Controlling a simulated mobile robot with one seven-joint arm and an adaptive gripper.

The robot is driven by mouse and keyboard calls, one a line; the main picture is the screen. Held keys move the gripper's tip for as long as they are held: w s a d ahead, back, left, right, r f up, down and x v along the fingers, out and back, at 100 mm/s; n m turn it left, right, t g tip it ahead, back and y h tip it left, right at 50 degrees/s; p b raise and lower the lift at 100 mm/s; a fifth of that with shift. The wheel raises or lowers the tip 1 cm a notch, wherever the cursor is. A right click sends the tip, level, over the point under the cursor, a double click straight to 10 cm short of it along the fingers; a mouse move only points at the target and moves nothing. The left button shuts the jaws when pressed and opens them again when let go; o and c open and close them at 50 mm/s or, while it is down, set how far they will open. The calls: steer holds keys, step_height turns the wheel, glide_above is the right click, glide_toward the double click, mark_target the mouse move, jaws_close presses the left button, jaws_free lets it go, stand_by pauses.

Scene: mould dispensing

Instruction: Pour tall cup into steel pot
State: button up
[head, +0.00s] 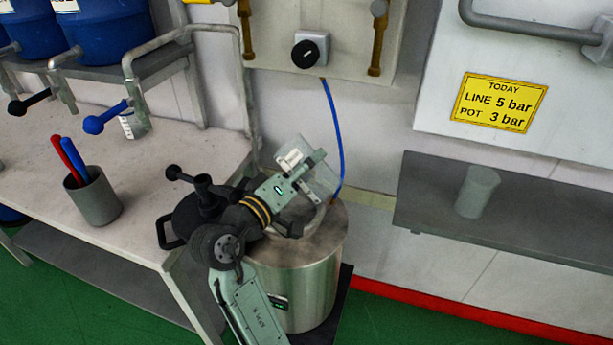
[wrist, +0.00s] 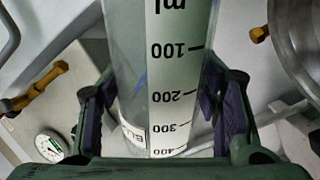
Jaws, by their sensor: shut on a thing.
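My gripper (head: 303,178) is shut on a clear tall cup (head: 321,180). The cup is tilted and held above the steel pot (head: 305,290). In the wrist view the cup (wrist: 125,60) stands between both finger pads of my gripper (wrist: 160,110). Its millilitre scale reads upside down, from 100 to 400, beside a partly hidden white label. I cannot tell how much is in the cup or whether anything flows. The pot's top is partly hidden by my arm and the cup. A curved steel edge shows at the right of the wrist view.
A grey cup (head: 97,197) with red and blue sticks stands on the left bench (head: 140,175). A grey translucent cup (head: 477,192) stands on the right shelf (head: 540,222). A blue hose (head: 334,135) hangs behind the pot. A yellow sign (head: 498,102) reads line 5 bar, pot 3 bar.

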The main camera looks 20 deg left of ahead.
steer(key=m+b, duration=0.4)
steer(key=m, duration=0.3)
steer(key=shift+r+b, duration=0.2)
steer(key=shift+b, duration=0.15)
steer(key=m+b, duration=0.2)
steer(key=m, duration=0.1)
steer(key=shift+r+m, duration=0.2)
steer(key=shift+m, duration=0.1)
steer(key=shift+r+m+b, duration=0.15)
steer(key=shift+m+b, duration=0.25)
